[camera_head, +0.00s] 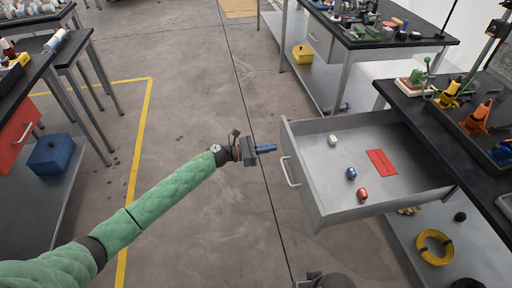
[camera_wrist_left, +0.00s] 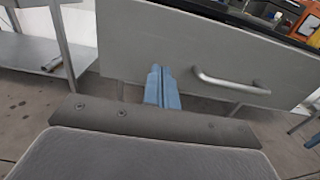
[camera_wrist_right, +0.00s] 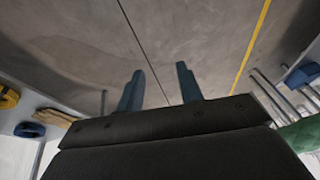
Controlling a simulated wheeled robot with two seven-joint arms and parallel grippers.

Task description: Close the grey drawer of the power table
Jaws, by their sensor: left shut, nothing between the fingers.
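The grey drawer (camera_head: 302,172) of the power table (camera_head: 408,104) stands pulled far out. A white, a blue and a red small item and a flat red piece lie in it. My left gripper (camera_head: 272,148) is shut and empty, just in front of the drawer's front panel, beside its handle (camera_head: 291,172). In the left wrist view the blue fingertips (camera_wrist_left: 161,76) point at the front panel (camera_wrist_left: 180,40), left of the handle (camera_wrist_left: 232,82); I cannot tell whether they touch. My right gripper (camera_wrist_right: 160,85) has its fingers apart and empty, over bare floor.
A lower shelf under the power table holds a yellow cable coil (camera_head: 434,246). Another workbench (camera_head: 385,38) stands behind, with a yellow bin (camera_head: 302,54) on its lower shelf. Benches with a red drawer (camera_head: 18,132) stand at the left. The concrete floor between is clear.

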